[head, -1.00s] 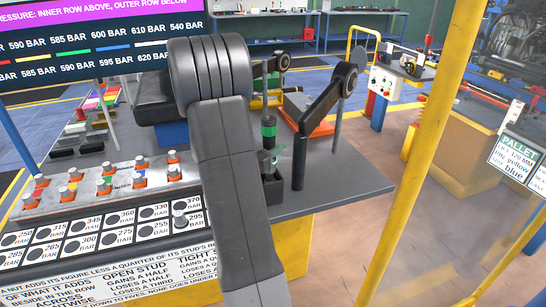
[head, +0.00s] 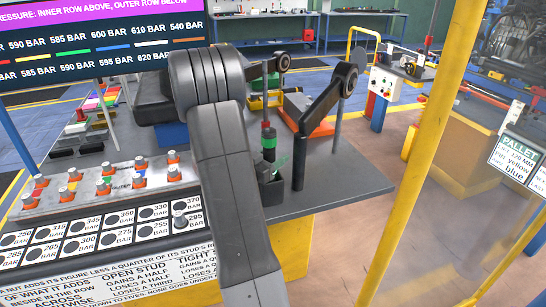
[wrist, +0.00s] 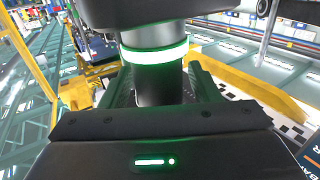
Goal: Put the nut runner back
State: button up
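The nut runner (head: 268,142), a slim upright tool with red, black and green parts, stands at a dark holder (head: 273,190) on the grey table. Its lower end is hidden, so I cannot tell how deep it sits. In the wrist view, a thick dark cylinder with a glowing green-white ring, apparently the nut runner (wrist: 153,58), fills the middle. My gripper (wrist: 160,95) has its fingers close along both sides of this cylinder and looks shut on it. The finger contact is partly hidden. In the head view my arm covers most of the gripper.
A yellow post (head: 412,150) rises at right. The table's right side is clear.

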aim_at(273, 148)
jog(key=shift+r, duration=0.2)
jog(key=v, duration=1.2)
jog(key=shift+b, duration=0.45)
jog(key=p+x, duration=0.1)
jog(key=x, duration=1.1)
jog(key=shift+w+d, duration=0.1)
jog(key=shift+r, duration=1.35)
jog(key=shift+f, duration=0.15)
